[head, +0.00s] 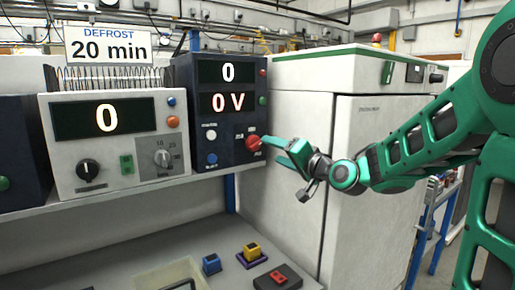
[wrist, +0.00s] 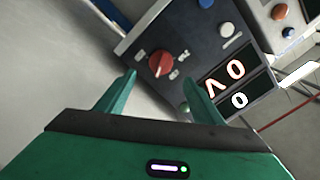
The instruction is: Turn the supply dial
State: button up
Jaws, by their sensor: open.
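The dark supply unit (head: 227,172) stands on the shelf in the head view, its displays reading "0" and "0 V". Its red dial (head: 254,142) is at the lower right of its front. The wrist view shows the red dial (wrist: 161,64) with a pale pointer mark, ahead of my fingertips. My gripper (head: 272,145) is green and comes in from the right, close to the dial; the wrist view shows its two fingers (wrist: 166,82) apart, with nothing between them. I cannot tell from the head view whether a finger touches the dial.
A white unit (head: 150,98) reading "0" stands left of the supply, under a "DEFROST 20 min" sign (head: 109,45). A large white cabinet (head: 300,130) stands close on the right. Blue (head: 211,264), yellow (head: 252,253) and red-topped (head: 277,279) items lie on the lower surface.

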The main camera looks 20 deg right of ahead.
aim_at(259, 145)
jog(key=x, duration=0.9)
jog(key=shift+w+a, duration=0.1)
jog(key=shift+w, duration=0.2)
jog(key=shift+c, duration=0.2)
jog(key=shift+f, duration=0.1)
jog(key=c, duration=1)
